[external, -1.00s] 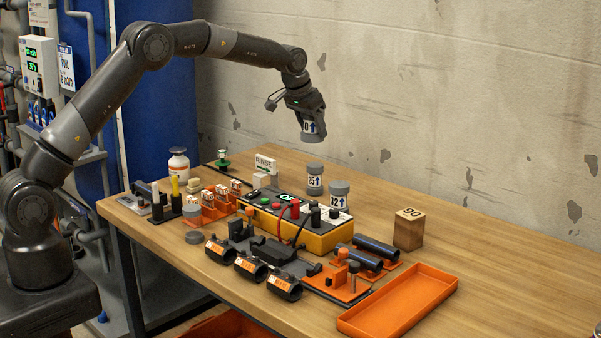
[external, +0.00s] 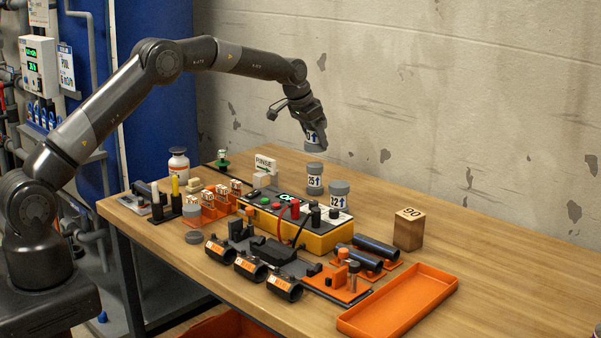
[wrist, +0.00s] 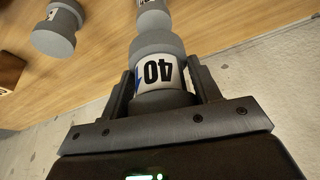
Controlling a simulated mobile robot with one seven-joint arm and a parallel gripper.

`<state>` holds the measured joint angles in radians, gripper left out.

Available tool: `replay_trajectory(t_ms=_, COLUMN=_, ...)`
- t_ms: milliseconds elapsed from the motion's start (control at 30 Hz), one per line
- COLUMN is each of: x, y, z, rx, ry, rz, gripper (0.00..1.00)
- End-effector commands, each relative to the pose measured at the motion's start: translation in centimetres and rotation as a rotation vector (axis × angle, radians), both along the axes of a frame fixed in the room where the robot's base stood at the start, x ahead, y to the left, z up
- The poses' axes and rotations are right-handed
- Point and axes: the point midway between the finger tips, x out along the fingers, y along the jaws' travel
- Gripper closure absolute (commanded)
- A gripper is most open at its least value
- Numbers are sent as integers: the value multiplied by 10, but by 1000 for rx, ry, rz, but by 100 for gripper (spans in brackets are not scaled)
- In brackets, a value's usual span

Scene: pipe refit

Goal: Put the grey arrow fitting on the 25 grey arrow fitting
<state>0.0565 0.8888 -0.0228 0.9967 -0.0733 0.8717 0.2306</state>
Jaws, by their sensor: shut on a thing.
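My gripper (external: 312,128) is shut on a grey fitting (external: 315,144) with a white label and blue arrow. In the wrist view this held fitting (wrist: 160,75) reads 40 and sits between both fingers. The grey 25 arrow fitting (external: 315,179) stands upright on the table behind the yellow case. The held fitting hangs just above it, with a small gap in the external view. In the wrist view the 25 fitting (wrist: 152,17) is partly hidden behind the held one.
A grey 32 arrow fitting (external: 339,196) stands close to the right of the 25 fitting. The yellow case (external: 305,240) lies in front. A wooden 90 block (external: 409,232) and an orange tray (external: 385,318) are at right. The table's back right is clear.

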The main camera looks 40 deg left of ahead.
Motion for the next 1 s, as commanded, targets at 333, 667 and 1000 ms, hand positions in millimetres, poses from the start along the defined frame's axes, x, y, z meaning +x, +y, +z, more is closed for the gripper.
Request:
replay_trajectory(t_ms=333, x=1, y=1, z=-38, rx=0, ry=1, rz=1, gripper=69)
replay_trajectory(t_ms=667, x=1, y=1, z=-42, rx=0, ry=0, rz=1, gripper=69)
replay_trajectory(t_ms=1000, x=1, y=1, z=-43, rx=0, ry=0, rz=1, gripper=21)
